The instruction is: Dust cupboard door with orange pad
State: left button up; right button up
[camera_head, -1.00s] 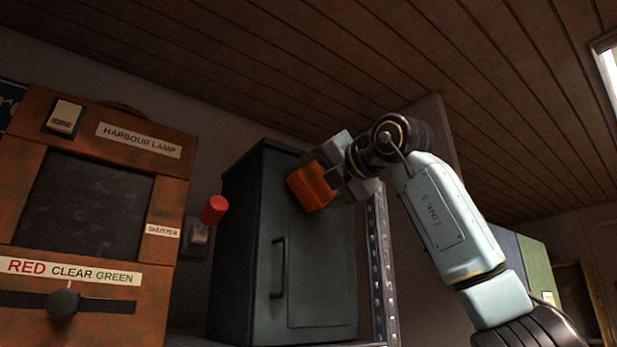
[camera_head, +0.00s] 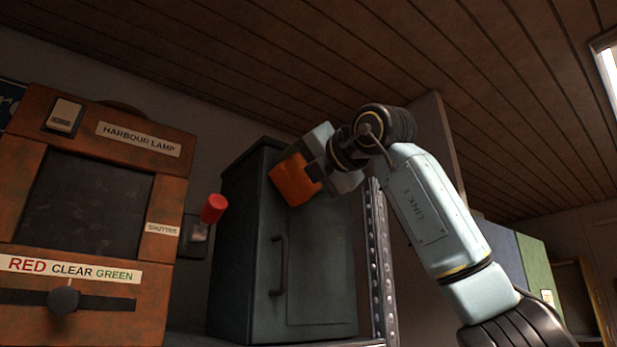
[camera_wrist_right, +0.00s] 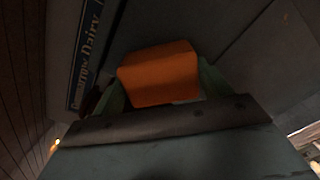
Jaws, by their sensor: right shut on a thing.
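The orange pad (camera_head: 294,180) is held at the upper part of the dark grey-green cupboard door (camera_head: 322,262). My right gripper (camera_head: 309,168) is shut on the pad, which sits against or very close to the door face; whether it touches I cannot tell. In the right wrist view the pad (camera_wrist_right: 160,76) sits between the green fingers, with the dark door surface beyond it. The door is closed and has a vertical handle (camera_head: 279,264) on its left side. My left gripper is not in view.
An orange-brown harbour lamp box (camera_head: 160,205) stands left of the cupboard. A lever with a red knob (camera_head: 214,208) sits between them. A perforated metal post (camera_head: 380,265) rises just right of the cupboard. The plank ceiling (camera_head: 250,60) is above.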

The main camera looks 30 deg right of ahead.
jog(key=shift+f, duration=0.1)
jog(key=shift+s+b, duration=0.5)
jog(key=shift+s, duration=0.05)
jog(key=shift+s+d+b, duration=0.15)
jog(key=shift+s+b, duration=0.6)
jog(key=shift+s, duration=1.5)
jog(key=s+b, duration=0.1)
jog(key=s, duration=0.2)
jog(key=shift+d, duration=0.15)
